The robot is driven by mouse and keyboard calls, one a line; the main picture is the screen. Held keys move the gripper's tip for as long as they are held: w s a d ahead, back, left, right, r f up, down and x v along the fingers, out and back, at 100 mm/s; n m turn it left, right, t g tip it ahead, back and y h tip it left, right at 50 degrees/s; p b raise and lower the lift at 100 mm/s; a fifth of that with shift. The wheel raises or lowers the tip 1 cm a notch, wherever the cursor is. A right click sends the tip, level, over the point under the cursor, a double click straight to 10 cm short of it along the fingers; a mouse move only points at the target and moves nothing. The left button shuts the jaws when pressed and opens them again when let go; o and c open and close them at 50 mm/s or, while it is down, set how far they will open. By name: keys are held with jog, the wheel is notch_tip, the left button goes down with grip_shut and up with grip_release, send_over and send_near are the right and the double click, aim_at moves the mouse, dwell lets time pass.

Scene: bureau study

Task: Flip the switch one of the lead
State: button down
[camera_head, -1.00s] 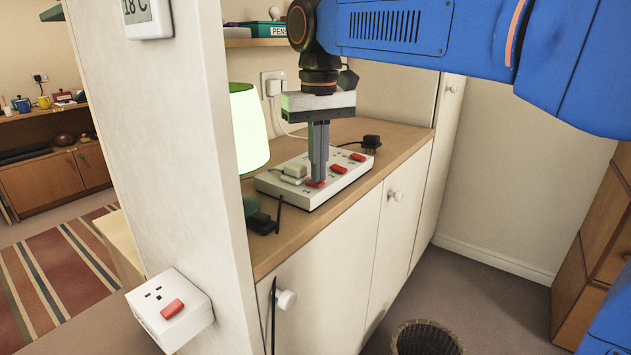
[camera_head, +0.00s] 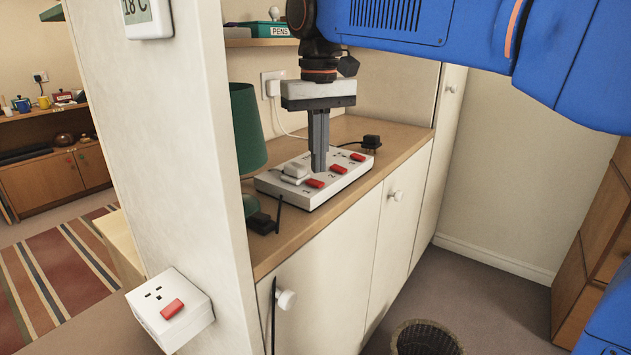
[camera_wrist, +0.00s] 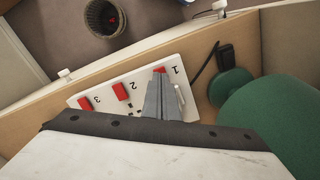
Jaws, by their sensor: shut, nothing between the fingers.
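The lead is a white extension strip (camera_head: 309,197) on the wooden counter, with several red switches. In the wrist view it (camera_wrist: 100,98) bears printed numbers, and red switch one (camera_wrist: 160,70) sits beside the "1", just past my fingertips. In the head view this switch (camera_head: 315,183) shows just in front of my fingers. A white plug (camera_head: 295,170) sits in the strip beside it. My gripper (camera_head: 318,168) is shut, empty, and points down over the strip. It also shows in the wrist view (camera_wrist: 161,80), hiding part of the strip. Contact is unclear.
A green lamp (camera_head: 248,130), unlit, stands left of the strip, near a black adapter (camera_head: 262,223). A loose black plug (camera_head: 371,142) lies behind. A wall socket (camera_head: 172,308) with a red switch is on the near wall panel. A basket (camera_head: 425,338) stands on the floor.

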aim_at(320, 183)
jog(key=shift+r, duration=2.2)
jog(key=shift+d, duration=0.1)
jog(key=s+d+f+m+t, duration=0.1)
jog(key=s+d+f, duration=0.35)
jog(key=d, duration=0.35)
jog(key=s+d+f+m+t, duration=0.1)
jog(key=s+d+f, duration=0.3)
jog(key=d+f, duration=0.3)
jog(key=s+d+f+m+t, duration=0.1)
jog(key=s+d+f, duration=0.5)
jog(key=f, duration=0.2)
jog(key=s+d+f+m+t, duration=0.1)
jog(key=s+d+f, duration=0.4)
jog(key=f, duration=0.4)
jog(key=shift+s+d+f+t, duration=0.2)
jog(key=shift+s+d+t, duration=0.2)
jog(key=shift+s, duration=0.2)
jog(key=shift+r, duration=0.1)
